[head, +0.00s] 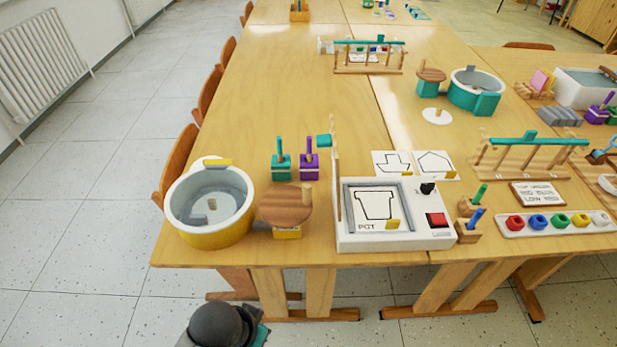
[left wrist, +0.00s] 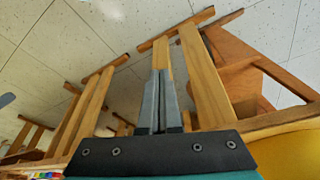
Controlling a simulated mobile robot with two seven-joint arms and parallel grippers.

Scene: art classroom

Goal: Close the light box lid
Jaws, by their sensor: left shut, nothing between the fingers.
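The light box (head: 345,243) is a white box at the front edge of the table in the head view. Its lid (head: 337,180) stands upright along the box's left side, seen nearly edge-on, with a teal handle (head: 324,140) near its top. A drawing of a pot (head: 375,203) lies on the framed panel, and a black knob and red button sit on the right. My left gripper (left wrist: 160,74) shows in the left wrist view, its grey fingers together and empty, with table legs and floor beyond. It is not seen in the head view. My right gripper is not in view.
A yellow-and-white tub (head: 206,239) and a round wooden piece (head: 284,205) stand left of the box. Teal (head: 281,166) and purple (head: 309,166) pegged blocks stand behind, near the lid. Small pegged blocks and a paint tray (head: 508,229) are on the right. Floor is free at left.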

